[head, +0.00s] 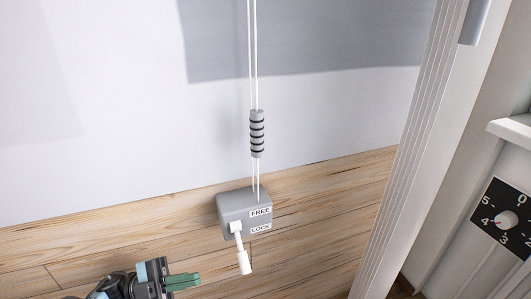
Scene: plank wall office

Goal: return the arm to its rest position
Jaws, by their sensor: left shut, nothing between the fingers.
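My left gripper (183,281) shows at the bottom of the head view, left of centre. Its green fingers are shut with nothing between them and point to the right. It is below and to the left of a grey box (232,207) on the plank wall, apart from it. The box carries the labels FREE and LOCK and a white lever (241,252) that hangs down, its end below the LOCK label. My right gripper is not in view.
Two white cords (252,60) run up from the box through a grey ribbed grip (257,134). A white frame post (402,150) stands at the right. Beyond it is a black dial panel (509,208) with a white knob. The wall left of the box is clear.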

